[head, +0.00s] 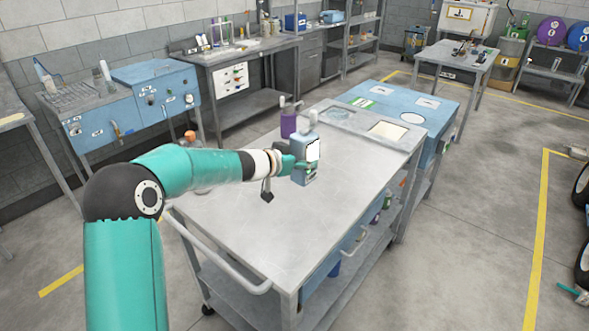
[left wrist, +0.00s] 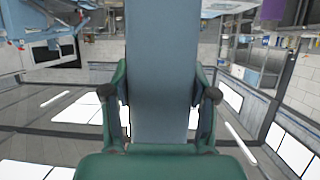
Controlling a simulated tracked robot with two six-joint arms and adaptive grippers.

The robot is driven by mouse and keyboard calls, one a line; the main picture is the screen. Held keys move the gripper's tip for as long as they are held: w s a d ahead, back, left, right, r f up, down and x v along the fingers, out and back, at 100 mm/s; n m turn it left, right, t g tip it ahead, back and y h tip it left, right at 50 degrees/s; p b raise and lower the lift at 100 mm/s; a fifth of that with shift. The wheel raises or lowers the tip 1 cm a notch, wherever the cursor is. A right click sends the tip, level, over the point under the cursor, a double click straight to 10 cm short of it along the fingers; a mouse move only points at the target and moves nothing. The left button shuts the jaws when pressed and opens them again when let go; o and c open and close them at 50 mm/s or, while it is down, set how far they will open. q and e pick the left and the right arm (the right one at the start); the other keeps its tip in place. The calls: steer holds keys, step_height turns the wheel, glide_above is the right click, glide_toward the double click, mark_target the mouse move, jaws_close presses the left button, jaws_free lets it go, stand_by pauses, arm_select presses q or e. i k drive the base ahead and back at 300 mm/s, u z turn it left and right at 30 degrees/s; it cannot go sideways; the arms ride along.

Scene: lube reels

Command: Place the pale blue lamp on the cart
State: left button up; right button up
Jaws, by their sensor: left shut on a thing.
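The pale blue lamp (head: 299,148) is a boxy upright piece with a white face, over the far half of the steel cart (head: 262,217). My left gripper (head: 293,165) comes in from the left and is shut on the lamp. In the left wrist view the lamp (left wrist: 163,70) fills the middle as a blue-grey slab between the two green fingers of the left gripper (left wrist: 160,95). I cannot tell whether the lamp's base touches the cart top or hangs just above it. My right gripper is not in view.
A purple bottle (head: 288,125) stands just behind the lamp. A blue cabinet (head: 437,106) adjoins the cart's far end. Benches line the back wall.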

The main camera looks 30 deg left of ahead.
mark_target(331, 179)
steer(key=i, duration=0.85)
steer(key=z, duration=0.05)
